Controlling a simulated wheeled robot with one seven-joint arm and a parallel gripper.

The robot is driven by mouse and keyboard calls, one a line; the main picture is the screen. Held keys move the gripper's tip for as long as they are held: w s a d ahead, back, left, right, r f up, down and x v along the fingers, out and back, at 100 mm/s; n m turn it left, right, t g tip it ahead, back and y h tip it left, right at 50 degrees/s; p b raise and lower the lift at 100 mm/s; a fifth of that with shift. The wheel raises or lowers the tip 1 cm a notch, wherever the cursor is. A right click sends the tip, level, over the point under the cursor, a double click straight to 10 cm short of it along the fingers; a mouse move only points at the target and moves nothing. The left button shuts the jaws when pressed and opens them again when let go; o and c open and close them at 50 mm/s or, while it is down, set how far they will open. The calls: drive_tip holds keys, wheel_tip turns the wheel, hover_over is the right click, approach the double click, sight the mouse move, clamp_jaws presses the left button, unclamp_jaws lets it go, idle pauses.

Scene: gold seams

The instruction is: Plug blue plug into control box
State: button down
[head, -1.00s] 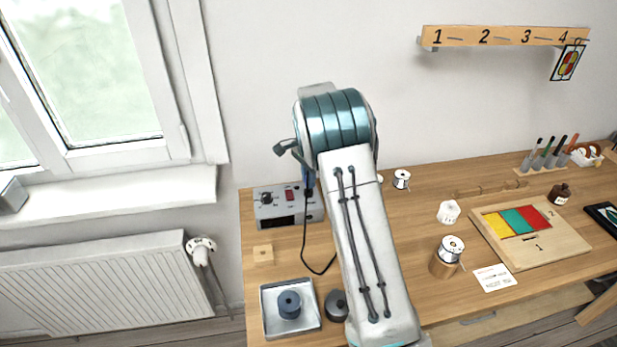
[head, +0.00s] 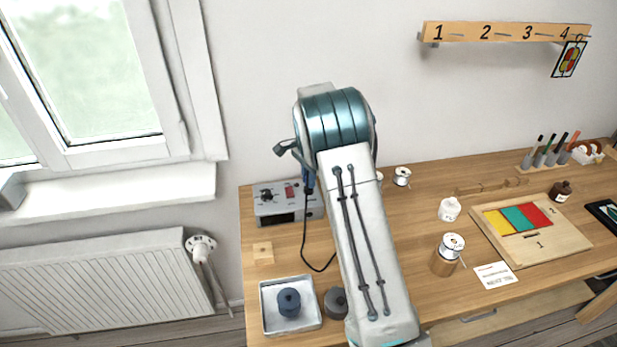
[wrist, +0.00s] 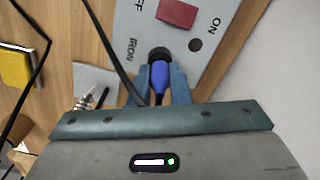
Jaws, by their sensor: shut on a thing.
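The control box (head: 268,206) is a grey box at the back left of the bench. In the wrist view its panel (wrist: 212,52) shows a red switch, the words ON and IRON, and a round black socket (wrist: 158,54). My gripper (wrist: 160,82) is shut on the blue plug (wrist: 158,76), with a finger on each side. The plug's front end lines up with the socket and looks close to it or touching; I cannot tell whether it is inserted. In the head view the plug (head: 308,180) shows beside my arm, its black cable hanging down.
A grey tray (head: 268,322) with a dark blue round part stands at the front left. A small wooden block (head: 263,252) lies between tray and box. A spool (head: 452,246), a puzzle board (head: 550,250) and a card are to the right.

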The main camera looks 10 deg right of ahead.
drive_tip(key=shift+f+b, duration=0.3)
drive_tip(key=shift+f, duration=0.2)
idle(0.8)
drive_tip(key=c, duration=0.8)
unclamp_jaws()
drive_tip(key=shift+r+p, duration=2.25)
drive_tip(key=shift+r, duration=1.25)
